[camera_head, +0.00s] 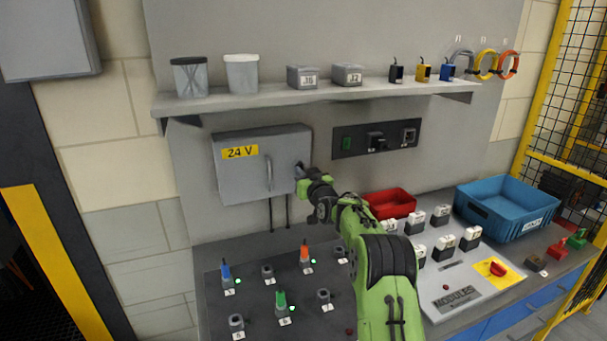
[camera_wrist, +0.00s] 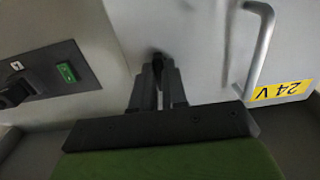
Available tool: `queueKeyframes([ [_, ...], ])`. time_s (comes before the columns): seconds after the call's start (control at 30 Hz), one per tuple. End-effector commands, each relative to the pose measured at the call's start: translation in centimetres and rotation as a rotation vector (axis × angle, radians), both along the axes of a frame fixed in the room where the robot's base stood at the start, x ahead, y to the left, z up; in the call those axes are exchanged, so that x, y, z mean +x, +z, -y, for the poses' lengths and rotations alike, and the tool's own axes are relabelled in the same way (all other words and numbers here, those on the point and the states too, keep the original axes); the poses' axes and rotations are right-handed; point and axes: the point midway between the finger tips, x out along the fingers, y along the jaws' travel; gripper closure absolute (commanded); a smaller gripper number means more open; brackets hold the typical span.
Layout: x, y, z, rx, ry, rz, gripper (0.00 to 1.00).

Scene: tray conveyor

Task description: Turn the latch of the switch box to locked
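The switch box (camera_head: 240,175) is a grey wall box with a yellow 24 V label and a bar handle; its door looks closed. Its face also shows upside down in the wrist view (camera_wrist: 205,60). The latch (camera_wrist: 157,54) is a small dark knob near the door edge on the side away from the label. My gripper (camera_head: 303,172) is at the right edge of the box. In the wrist view the fingers (camera_wrist: 159,72) are close together with the latch at their tips, and look shut on it. The fingers hide most of the latch, so its angle cannot be told.
A dark panel (camera_head: 376,138) with a green switch and sockets is on the wall to the right of the box. A shelf (camera_head: 420,86) with cups and small boxes runs above. Below, the bench holds pegs, a red bin (camera_head: 391,203) and a blue crate (camera_head: 507,208).

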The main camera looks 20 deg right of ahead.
Motion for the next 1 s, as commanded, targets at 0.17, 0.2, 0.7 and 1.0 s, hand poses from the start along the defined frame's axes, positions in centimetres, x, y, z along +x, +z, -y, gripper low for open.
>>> queueKeyframes([
  [0.17, -0.01, 0.03, -0.01, 0.001, 0.0, 0.001, 1.0],
  [0.2, -0.01, 0.03, 0.0, 0.003, 0.0, 0.001, 1.0],
  [0.7, -0.01, -0.02, 0.0, 0.236, 0.0, 0.004, 1.0],
  [1.0, -0.02, 0.04, -0.05, 0.52, 0.0, 0.005, 1.0],
])
